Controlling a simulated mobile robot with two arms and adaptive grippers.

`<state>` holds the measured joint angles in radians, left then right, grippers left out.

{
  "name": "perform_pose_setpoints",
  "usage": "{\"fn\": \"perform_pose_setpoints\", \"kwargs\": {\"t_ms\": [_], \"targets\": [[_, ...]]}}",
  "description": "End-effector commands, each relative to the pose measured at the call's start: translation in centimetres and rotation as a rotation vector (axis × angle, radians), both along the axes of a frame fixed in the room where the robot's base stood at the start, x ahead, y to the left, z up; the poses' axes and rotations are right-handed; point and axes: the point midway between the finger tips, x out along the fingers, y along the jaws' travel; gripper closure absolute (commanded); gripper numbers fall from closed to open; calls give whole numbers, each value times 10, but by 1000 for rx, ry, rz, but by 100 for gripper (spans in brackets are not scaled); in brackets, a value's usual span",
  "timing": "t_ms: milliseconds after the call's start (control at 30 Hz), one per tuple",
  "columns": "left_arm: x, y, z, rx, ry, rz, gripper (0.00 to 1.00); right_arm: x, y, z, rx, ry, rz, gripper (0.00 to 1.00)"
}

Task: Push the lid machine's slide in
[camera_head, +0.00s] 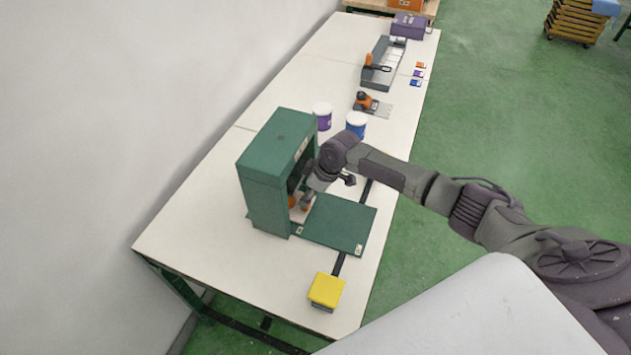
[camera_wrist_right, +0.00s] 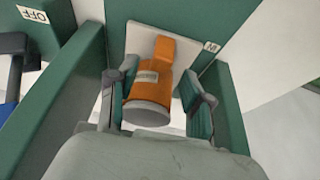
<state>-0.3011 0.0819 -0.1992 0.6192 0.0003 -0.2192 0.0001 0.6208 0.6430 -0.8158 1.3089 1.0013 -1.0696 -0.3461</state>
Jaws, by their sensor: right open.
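The lid machine (camera_head: 268,175) is a green upright housing with an opening facing right. A flat green plate (camera_head: 338,225) extends from its base. Inside the opening a pale plate (camera_head: 299,213) bears an orange cylindrical piece with a grey end, also seen in the right wrist view (camera_wrist_right: 151,83). I cannot tell which part is the slide. My right gripper (camera_head: 304,199) reaches into the opening. In the right wrist view its open fingers (camera_wrist_right: 157,88) stand on either side of the orange piece; contact is unclear. My left gripper is not in view.
A yellow box (camera_head: 326,289) sits at the table's near end beside a dark strip. A purple tin (camera_head: 322,118) and a blue tin (camera_head: 356,127) stand behind the machine. Further back lie an orange-handled tool (camera_head: 366,101) and a grey tray (camera_head: 371,81). The table's near left is clear.

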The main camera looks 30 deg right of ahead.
Motion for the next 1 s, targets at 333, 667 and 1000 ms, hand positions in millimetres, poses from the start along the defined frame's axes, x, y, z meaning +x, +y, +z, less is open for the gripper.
{"fn": "perform_pose_setpoints", "kwargs": {"t_ms": [333, 667, 1000], "targets": [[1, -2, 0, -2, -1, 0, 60, -20, -18, 67, -1, -2, 2, 50], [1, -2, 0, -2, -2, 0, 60, -26, -23, 87, 0, 0, 1, 50], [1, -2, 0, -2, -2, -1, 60, -26, -22, 87, 0, 0, 1, 50]]}}
